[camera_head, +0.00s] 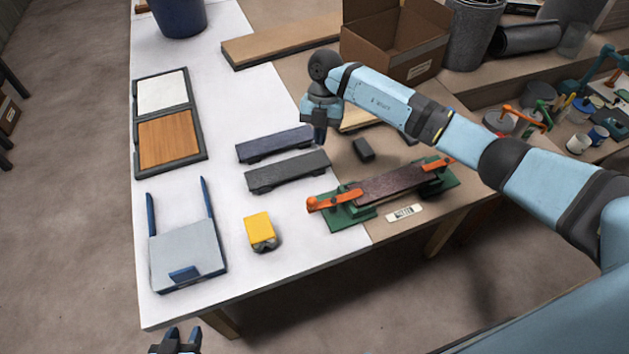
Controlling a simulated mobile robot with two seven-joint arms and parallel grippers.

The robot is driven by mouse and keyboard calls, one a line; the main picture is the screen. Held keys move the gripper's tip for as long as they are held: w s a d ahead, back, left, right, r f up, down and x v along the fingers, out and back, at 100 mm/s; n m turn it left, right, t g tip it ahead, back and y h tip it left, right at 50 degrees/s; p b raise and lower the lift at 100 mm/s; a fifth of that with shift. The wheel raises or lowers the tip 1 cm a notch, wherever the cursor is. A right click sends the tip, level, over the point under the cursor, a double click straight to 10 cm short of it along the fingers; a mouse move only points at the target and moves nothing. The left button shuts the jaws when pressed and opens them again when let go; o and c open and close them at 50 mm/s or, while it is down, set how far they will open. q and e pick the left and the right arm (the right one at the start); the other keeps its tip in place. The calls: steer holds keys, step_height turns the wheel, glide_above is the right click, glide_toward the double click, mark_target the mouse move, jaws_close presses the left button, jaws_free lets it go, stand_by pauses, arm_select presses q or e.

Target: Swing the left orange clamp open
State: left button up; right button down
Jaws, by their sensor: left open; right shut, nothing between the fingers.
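The left orange clamp (333,199) sits on a green base (345,218) near the table's front edge. Its arm lies low, one end sticking out to the left and the other at the left end of a dark brown plank (398,184). The right orange clamp (437,164) lies at the plank's right end on another green base (441,178). My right gripper (320,136) is shut and empty, pointing down above the table behind the left clamp, apart from it. My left gripper (176,343) is open at the bottom edge, off the table's front; only its tip shows.
Two dark blocks (287,171) lie behind the left clamp, and a small black block (363,149) is nearby. A yellow sander-like tool (259,230) and a grey-blue tray (187,253) stand to the left. A cardboard box (394,40) is at the back.

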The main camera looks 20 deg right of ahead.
steer(key=shift+s, duration=0.1)
steer(key=s+a+f+p, duration=0.1)
steer(key=s+a+f, duration=0.1)
steer(key=f, duration=0.3)
steer(key=s+a+f+p, duration=0.1)
steer(key=s+f, duration=0.2)
steer(key=f, duration=0.2)
steer(key=shift+s+a+f, duration=0.15)
steer(key=shift+s+a, duration=0.25)
